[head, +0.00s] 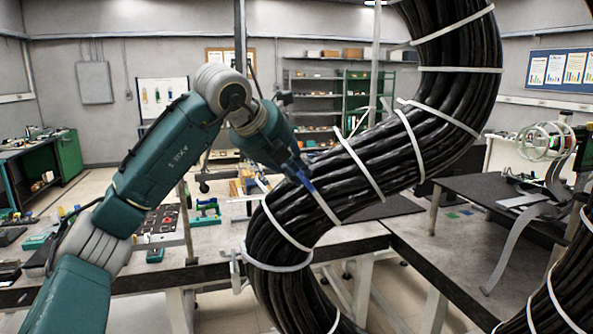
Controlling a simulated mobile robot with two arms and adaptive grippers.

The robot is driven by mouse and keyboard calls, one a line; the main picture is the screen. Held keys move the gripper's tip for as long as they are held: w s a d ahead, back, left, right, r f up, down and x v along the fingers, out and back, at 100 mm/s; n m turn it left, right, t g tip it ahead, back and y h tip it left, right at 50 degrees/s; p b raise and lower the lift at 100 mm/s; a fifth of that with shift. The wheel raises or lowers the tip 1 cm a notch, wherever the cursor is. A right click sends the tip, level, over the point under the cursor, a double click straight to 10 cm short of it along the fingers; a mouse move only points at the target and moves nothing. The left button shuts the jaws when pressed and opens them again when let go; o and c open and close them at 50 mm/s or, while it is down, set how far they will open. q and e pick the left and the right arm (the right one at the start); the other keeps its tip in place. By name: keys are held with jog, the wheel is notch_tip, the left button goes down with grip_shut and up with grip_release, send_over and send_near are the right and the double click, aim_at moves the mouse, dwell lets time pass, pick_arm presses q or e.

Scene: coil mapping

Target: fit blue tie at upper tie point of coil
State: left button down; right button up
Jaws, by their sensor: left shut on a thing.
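The coil (370,170) is a thick bundle of black cables curving through the middle and right of the head view. Several white ties (417,136) are wrapped around it. My left gripper (301,179) is at the coil's left edge, mid-height, shut on a small blue piece that looks like the blue tie (308,185). The blue piece lies against or just in front of the coil, at the end of a white band. I cannot tell whether it goes around the coil. My right gripper is not in view.
A workbench (215,245) with small parts and a button panel (160,221) stands behind my left arm. A dark table (480,195) with equipment is at the right. Shelves (330,90) stand at the back wall. More black coil (565,290) fills the lower right corner.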

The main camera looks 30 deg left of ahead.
pick_arm(q)
jog(key=shift+f, duration=0.1)
dwell(0.3)
jog(key=c, duration=1.7)
grip_release()
jog(key=shift+o, duration=0.2)
jog(key=shift+s+r, duration=0.25)
jog(key=shift+r, duration=0.1)
jog(key=v, duration=1.1)
